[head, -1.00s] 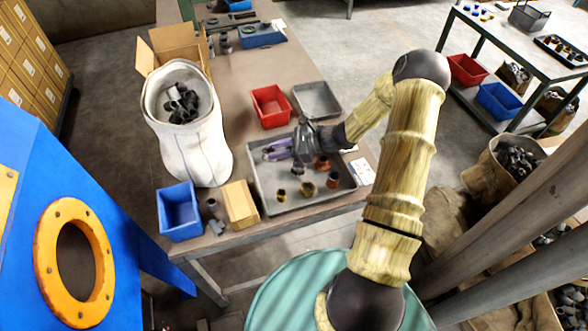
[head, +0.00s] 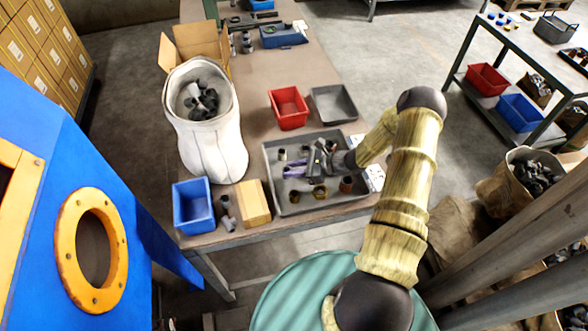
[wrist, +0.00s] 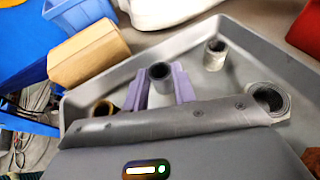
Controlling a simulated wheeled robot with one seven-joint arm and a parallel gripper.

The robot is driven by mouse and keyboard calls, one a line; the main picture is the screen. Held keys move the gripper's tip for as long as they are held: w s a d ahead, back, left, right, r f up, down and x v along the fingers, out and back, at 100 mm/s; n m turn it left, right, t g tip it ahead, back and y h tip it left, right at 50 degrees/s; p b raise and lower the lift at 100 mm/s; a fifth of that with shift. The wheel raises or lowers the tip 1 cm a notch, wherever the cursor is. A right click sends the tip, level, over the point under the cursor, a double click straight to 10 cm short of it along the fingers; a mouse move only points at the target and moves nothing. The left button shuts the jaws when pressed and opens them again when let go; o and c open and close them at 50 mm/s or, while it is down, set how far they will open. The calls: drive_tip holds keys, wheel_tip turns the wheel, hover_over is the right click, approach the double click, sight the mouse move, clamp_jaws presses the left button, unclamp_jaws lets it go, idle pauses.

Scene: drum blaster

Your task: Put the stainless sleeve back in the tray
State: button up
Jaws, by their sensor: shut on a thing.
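The grey metal tray (head: 362,203) lies on the table, with several short sleeves standing in it. In the wrist view, my gripper (wrist: 160,90) has its two purple fingers on either side of a grey sleeve (wrist: 160,72), which seems to be the stainless sleeve. It is upright and inside the tray outline. I cannot tell whether its base touches the tray floor.
A light grey sleeve (wrist: 215,54) stands behind right, a dark wide one (wrist: 270,98) at right, and a brass one (wrist: 104,108) at left. A wooden block (head: 253,203) and a blue bin (head: 193,206) stand left of the tray. A red bin (head: 289,107) stands behind it.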

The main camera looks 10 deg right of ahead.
drive_tip(key=shift+f, duration=0.35)
drive_tip(key=shift+f, duration=0.15)
drive_tip(key=o, duration=1)
drive_tip(key=shift+o, duration=0.2)
drive_tip(key=b+v, duration=0.1)
drive_tip(key=v, duration=0.5)
drive_tip(key=b+v, duration=0.1)
drive_tip(key=v, duration=0.5)
drive_tip(key=shift+w+r, duration=0.1)
drive_tip(key=shift+r, duration=0.15)
drive_tip(key=shift+a, duration=0.1)
